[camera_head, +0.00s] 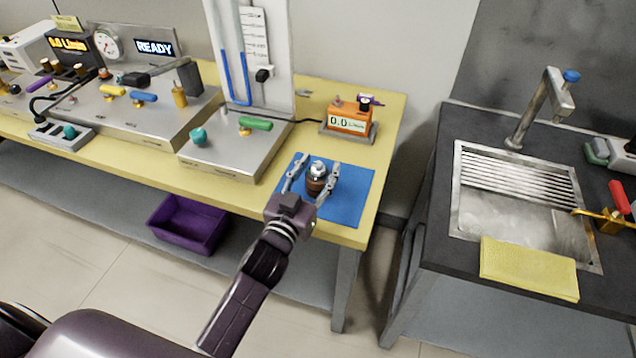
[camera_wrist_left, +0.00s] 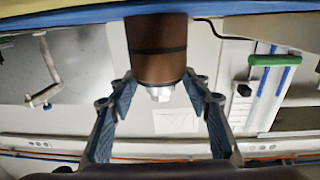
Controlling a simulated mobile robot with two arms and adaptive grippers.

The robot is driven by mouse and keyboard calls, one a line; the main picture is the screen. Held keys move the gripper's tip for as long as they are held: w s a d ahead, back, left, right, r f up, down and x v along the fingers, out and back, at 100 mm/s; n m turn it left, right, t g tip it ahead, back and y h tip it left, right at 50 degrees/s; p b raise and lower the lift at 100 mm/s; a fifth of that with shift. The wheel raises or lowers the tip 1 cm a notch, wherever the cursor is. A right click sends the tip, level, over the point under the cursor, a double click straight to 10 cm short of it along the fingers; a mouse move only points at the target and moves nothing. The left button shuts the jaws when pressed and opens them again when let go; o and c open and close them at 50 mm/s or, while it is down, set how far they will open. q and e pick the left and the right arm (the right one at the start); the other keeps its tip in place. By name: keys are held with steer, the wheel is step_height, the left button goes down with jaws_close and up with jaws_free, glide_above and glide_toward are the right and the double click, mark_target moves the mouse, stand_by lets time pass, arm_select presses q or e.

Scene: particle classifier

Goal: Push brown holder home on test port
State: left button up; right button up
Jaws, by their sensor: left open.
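The brown holder (camera_head: 316,186), a short dark-brown cylinder with a silver top, stands upright on the blue mat (camera_head: 350,206) at the bench's right end. My left gripper (camera_head: 319,166) is open, with one finger on each side of the holder. In the left wrist view, which looks inverted, the holder (camera_wrist_left: 157,48) has a dark band and sits between the spread fingers (camera_wrist_left: 158,80). Whether a finger touches it I cannot tell. I cannot tell which fitting on the bench is the test port. My right gripper is not in view.
A steel panel box (camera_head: 222,157) with a green lever and an orange meter (camera_head: 349,120) stand behind the mat. Left is a larger console (camera_head: 150,115) with a READY display. A purple bin (camera_head: 187,226) sits below. A sink (camera_head: 510,210) is at right.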

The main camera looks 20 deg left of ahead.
arm_select(q)
jaws_close()
steer(key=shift+r, duration=0.1)
stand_by(0.3)
steer(key=shift+r, duration=0.1)
